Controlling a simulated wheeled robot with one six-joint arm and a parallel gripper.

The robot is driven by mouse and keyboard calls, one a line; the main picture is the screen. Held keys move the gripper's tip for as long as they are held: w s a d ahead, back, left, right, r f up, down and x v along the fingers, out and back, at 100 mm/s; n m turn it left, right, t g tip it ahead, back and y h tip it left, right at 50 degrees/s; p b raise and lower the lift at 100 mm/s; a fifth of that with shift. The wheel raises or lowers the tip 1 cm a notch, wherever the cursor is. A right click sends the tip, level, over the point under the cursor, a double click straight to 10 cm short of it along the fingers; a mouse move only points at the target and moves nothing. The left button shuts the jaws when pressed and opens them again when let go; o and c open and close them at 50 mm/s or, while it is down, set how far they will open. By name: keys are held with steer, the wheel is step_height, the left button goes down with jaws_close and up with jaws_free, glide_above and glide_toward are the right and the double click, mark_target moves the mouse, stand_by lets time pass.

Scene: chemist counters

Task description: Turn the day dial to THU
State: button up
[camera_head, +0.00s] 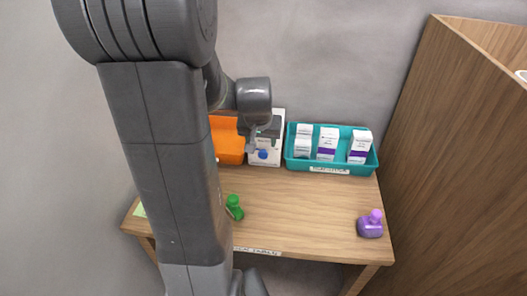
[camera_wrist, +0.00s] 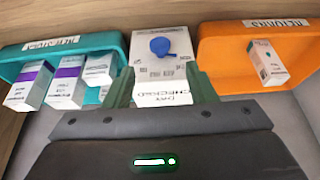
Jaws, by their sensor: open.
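The day dial is a blue knob (camera_head: 263,154) on the front of a white box (camera_head: 278,120) at the back of the wooden counter. In the wrist view the blue knob (camera_wrist: 161,46) shows with its pointed end to the right, and the white box (camera_wrist: 178,68) bears small print too blurred to read. My gripper (camera_head: 253,140) is in front of the box, partly hidden by my arm in the head view. In the wrist view my gripper (camera_wrist: 160,82) has its two fingers apart with nothing held, and the knob is beyond the fingertips. A "DAY CHECKED" label (camera_wrist: 163,98) shows between the fingers.
A teal tray (camera_head: 331,170) with several white-and-purple boxes stands right of the white box. An orange bin (camera_head: 228,141) stands left of it, holding a small carton (camera_wrist: 268,62). A green stamp (camera_head: 235,208) and a purple stamp (camera_head: 370,225) stand on the counter (camera_head: 300,210).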

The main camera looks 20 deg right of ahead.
mark_target(263, 153)
steer(key=x, duration=0.8)
steer(key=shift+w+f, duration=0.15)
steer(key=shift+f, duration=0.2)
steer(key=c, duration=0.9)
